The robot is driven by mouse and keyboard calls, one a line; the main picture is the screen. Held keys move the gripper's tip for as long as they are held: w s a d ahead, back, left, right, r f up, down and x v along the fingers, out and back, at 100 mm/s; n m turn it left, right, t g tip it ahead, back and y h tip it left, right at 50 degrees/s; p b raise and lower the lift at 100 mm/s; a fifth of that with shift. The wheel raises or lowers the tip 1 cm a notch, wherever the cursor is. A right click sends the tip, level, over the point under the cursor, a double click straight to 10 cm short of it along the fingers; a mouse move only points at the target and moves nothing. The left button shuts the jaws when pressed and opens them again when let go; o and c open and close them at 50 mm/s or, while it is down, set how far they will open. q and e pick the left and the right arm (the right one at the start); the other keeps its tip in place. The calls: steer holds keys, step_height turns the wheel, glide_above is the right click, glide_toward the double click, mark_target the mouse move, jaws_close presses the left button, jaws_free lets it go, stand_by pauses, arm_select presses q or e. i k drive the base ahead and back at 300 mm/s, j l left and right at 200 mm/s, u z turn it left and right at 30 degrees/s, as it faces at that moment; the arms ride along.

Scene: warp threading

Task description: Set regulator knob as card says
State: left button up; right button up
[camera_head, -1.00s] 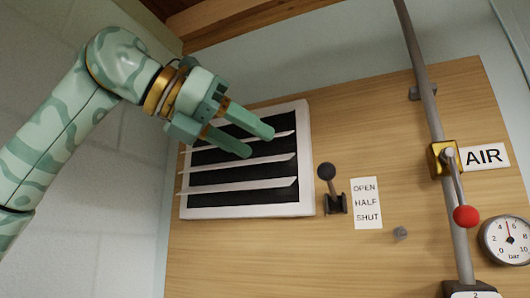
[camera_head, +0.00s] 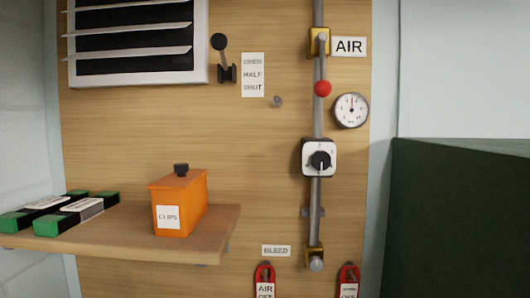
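The regulator knob (camera_head: 320,160) is a black round knob on a white square plate, set on the grey vertical pipe. A white pointer mark on it points about straight down. Small figures stand around the plate; a 2 at the top and a 3 at the right seem readable. The gauge (camera_head: 352,110) is above and right of the knob, its needle near the top. A card with OPEN, HALF, SHUT (camera_head: 252,75) hangs by the black lever (camera_head: 222,58). No card with a knob setting can be made out. Neither gripper is in view now.
The air valve (camera_head: 320,42) with a red-ended handle is above the knob; a bleed valve (camera_head: 315,258) is below. Red tags (camera_head: 265,280) hang at the bottom. A shelf (camera_head: 110,240) holds an orange CLIPS box (camera_head: 181,205). A dark green panel (camera_head: 460,220) stands right.

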mark_target(320, 160)
steer(key=k, duration=1.25)
